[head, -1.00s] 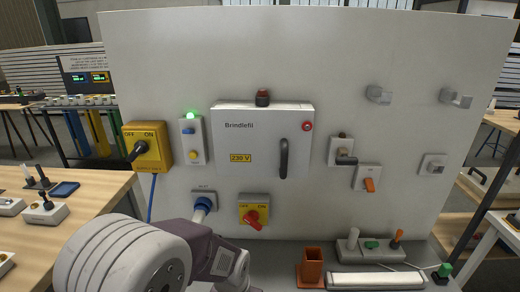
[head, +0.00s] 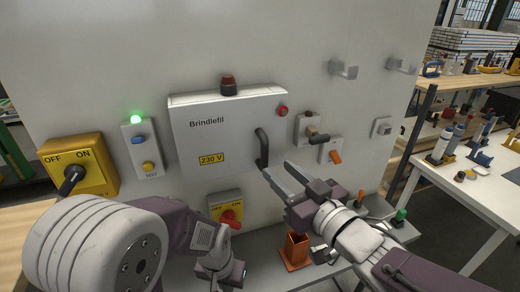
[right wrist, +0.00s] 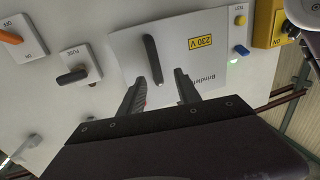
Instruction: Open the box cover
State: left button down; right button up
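The light grey box labelled Brindlefil (head: 215,135) is on the upright panel, with its cover closed. Its dark vertical handle (head: 262,148) is on the right side of the cover. My right gripper (head: 279,171) is open and empty, just below and right of the handle. In the right wrist view, my fingers (right wrist: 158,90) are apart, pointing at the cover (right wrist: 180,25), with the handle (right wrist: 152,60) ahead of the gap between them. I cannot see contact. My left arm is bent low in front of the panel; its gripper fingers do not show.
A yellow switch box (head: 77,168) and a green-lit button box (head: 142,147) are left of the cover. A red-knob switch (head: 228,212) sits below it. Small switches (head: 308,127) are close to its right. An orange holder (head: 297,250) stands on the ledge.

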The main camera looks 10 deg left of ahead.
aim_at(267, 156)
jog(key=p+x, duration=0.1)
jog(key=x, duration=0.6)
jog(key=shift+w+f, duration=0.15)
jog(key=shift+w, duration=0.25)
jog(key=shift+w+a, duration=0.15)
jog(key=shift+w, duration=0.3)
jog(key=shift+a, duration=0.15)
grip_shut()
dwell(0.5)
